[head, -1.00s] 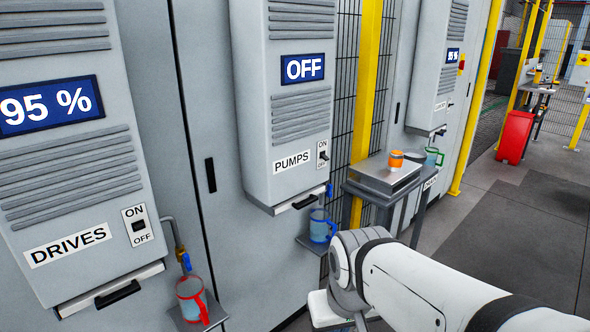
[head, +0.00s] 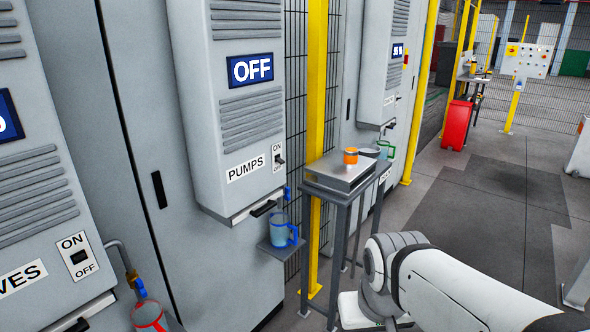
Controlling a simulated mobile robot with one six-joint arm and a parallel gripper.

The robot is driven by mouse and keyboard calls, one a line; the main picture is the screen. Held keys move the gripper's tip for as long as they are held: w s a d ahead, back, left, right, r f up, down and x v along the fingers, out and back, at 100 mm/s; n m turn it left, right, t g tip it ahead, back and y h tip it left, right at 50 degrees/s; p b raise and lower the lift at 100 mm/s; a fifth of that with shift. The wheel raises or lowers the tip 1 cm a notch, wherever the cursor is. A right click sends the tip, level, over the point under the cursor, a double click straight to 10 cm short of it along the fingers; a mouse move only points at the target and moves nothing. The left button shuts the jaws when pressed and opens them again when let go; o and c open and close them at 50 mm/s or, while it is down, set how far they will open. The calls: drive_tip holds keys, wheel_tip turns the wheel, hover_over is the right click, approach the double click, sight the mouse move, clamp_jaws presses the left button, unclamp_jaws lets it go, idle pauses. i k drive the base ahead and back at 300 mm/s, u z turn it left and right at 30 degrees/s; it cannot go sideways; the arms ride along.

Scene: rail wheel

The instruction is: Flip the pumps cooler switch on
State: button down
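The pumps cooler (head: 235,110) is a light grey box on the cabinet, left of centre in the head view. Its blue display (head: 250,69) reads OFF. The pumps switch (head: 279,160) is a small dark toggle on a white plate marked ON above and OFF below, right of the PUMPS label (head: 246,168). The lever's exact position is too small to tell. My arm's white links reach in from the lower right, well apart from the switch. My gripper's fingertips cannot be made out.
A blue mug (head: 283,232) stands on a small shelf under the pumps cooler. A grey stand (head: 340,180) with an orange cup (head: 350,156) is right of it, beside a yellow post (head: 316,120). Open floor (head: 480,200) lies at right.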

sight(229, 55)
drive_tip(key=z, duration=0.1)
drive_tip(key=i, duration=1)
drive_tip(key=z, duration=0.05)
